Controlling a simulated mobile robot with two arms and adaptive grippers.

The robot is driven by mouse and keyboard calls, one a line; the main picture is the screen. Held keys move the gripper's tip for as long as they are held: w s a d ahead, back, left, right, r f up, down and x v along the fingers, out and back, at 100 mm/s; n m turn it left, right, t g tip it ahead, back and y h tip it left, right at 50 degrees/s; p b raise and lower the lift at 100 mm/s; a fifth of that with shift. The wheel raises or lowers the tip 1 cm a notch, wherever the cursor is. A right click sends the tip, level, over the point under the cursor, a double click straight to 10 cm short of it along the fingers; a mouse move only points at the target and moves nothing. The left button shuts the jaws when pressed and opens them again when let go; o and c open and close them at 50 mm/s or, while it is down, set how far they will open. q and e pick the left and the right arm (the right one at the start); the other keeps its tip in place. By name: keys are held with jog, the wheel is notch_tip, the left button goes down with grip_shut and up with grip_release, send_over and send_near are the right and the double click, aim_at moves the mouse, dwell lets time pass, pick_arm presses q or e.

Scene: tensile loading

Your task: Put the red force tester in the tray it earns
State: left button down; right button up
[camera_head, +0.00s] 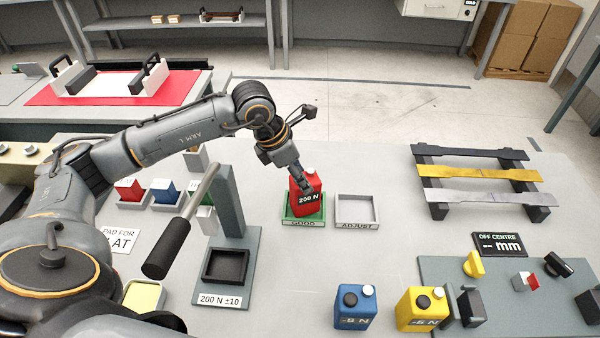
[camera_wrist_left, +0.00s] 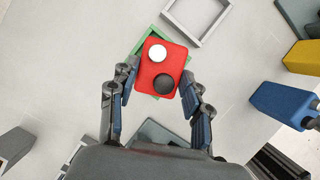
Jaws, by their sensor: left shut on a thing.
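The red force tester (camera_head: 304,203), with "200 N" on its face, is upright at the green GOOD tray (camera_head: 289,222). My left gripper (camera_head: 304,188) is shut on it from above. In the left wrist view the red tester (camera_wrist_left: 160,68) sits between the two fingers of my left gripper (camera_wrist_left: 160,88), its white and black knobs facing up. The green tray (camera_wrist_left: 146,36) shows beneath it, turned relative to the tester. I cannot tell whether the tester touches the tray floor. The grey ADJUST tray (camera_head: 356,224) is empty, just right of the green one. My right gripper is not in view.
A press stand (camera_head: 229,206) with a lever and a black empty tray, labelled "200 N ±10", stands left. Blue (camera_head: 354,310) and yellow (camera_head: 420,312) testers stand in front. A rack of metal strips (camera_head: 478,171) is at the right. The table behind the trays is clear.

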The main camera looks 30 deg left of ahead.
pick_arm(q)
jog(key=shift+f, duration=0.25)
jog(key=shift+f, duration=0.15)
jog(key=c, duration=0.6)
grip_release()
